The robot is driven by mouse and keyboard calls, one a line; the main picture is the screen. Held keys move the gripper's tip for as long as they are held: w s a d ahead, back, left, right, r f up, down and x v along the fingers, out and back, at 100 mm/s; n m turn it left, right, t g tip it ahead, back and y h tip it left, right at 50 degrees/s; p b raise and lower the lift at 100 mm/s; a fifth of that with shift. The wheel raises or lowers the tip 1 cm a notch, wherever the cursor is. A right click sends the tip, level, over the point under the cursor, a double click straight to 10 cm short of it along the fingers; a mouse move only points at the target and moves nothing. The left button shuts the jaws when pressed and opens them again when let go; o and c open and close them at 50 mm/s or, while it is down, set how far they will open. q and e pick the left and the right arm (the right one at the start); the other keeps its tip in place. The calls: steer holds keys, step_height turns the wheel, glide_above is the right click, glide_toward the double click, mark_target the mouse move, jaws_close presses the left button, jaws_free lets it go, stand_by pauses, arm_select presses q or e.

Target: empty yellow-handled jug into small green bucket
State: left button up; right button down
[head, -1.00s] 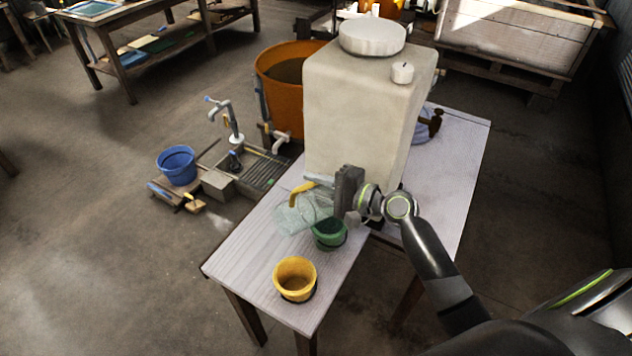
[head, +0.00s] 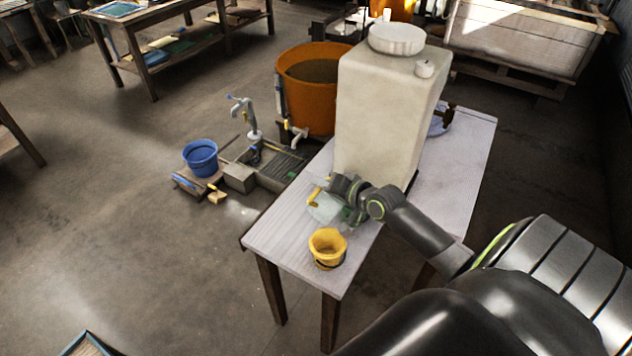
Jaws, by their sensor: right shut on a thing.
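The clear jug with the yellow handle (head: 313,197) is at my right gripper (head: 335,190), above the white table (head: 285,246). My right gripper is shut on the jug. The jug's clear body (head: 322,212) looks tilted, with the handle on its left side. Its contents cannot be made out. The small green bucket (head: 354,217) is just right of the jug, mostly hidden behind my gripper and wrist. Whether anything is pouring into it cannot be told. My left gripper is out of view.
A yellow bucket (head: 328,248) stands on the table in front of the jug. A large white tank (head: 380,115) stands close behind my gripper. The table's front left is clear.

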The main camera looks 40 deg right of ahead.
mark_target(312, 196)
steer(key=shift+a+r+h+p, duration=0.1)
steer(key=shift+a+h+p, duration=0.1)
steer(key=shift+h+p, duration=0.1)
steer(key=shift+w+a+n, duration=0.1)
steer(key=shift+a+n, duration=0.1)
steer(key=shift+n, duration=0.2)
steer(key=shift+a+f+n+h+p, duration=0.3)
steer(key=shift+a+n+h, duration=0.2)
steer(key=shift+a+h, duration=0.1)
steer(key=shift+a+f+n+h, duration=0.15)
steer(key=shift+a+n+h, duration=0.15)
steer(key=shift+a+n, duration=0.25)
steer(key=shift+a+f+n+h+b, duration=0.35)
steer(key=shift+n+h+b, duration=0.2)
steer(key=shift+b, duration=0.4)
steer(key=shift+a+f+n+h+b, duration=0.15)
steer(key=shift+a+n+h+b, duration=0.25)
steer(key=shift+n+b, duration=0.35)
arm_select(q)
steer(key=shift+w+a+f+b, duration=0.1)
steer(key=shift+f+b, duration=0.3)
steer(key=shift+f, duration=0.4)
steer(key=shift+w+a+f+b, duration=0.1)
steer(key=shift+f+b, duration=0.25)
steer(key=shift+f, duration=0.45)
arm_select(e)
steer(key=shift+a+n+h, duration=0.45)
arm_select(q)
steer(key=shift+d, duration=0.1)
